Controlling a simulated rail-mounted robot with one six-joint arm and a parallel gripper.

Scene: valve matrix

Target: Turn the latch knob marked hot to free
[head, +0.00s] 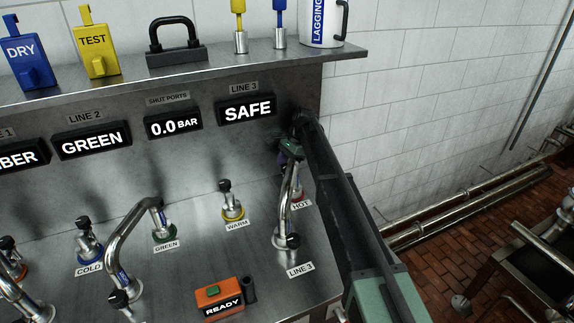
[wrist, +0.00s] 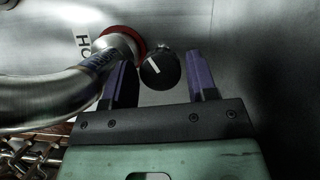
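The hot latch knob (wrist: 160,72) is black with a white line and shows in the wrist view between my fingers. Behind it is a red ring (wrist: 128,38) with a partly visible label starting "HO". In the head view the HOT label (head: 301,204) is near the right edge of the bench, and the knob there is hidden behind my gripper. My gripper (wrist: 157,62) has purple fingers, set apart on either side of the knob. A small gap shows on each side; contact cannot be told.
A bent steel pipe (wrist: 50,95) lies close left of my gripper; it rises above the LINE 3 label (head: 300,269) in the head view. The warm knob (head: 226,188) stands farther left. A display (head: 247,109) reads SAFE. An orange box (head: 222,296) reads READY.

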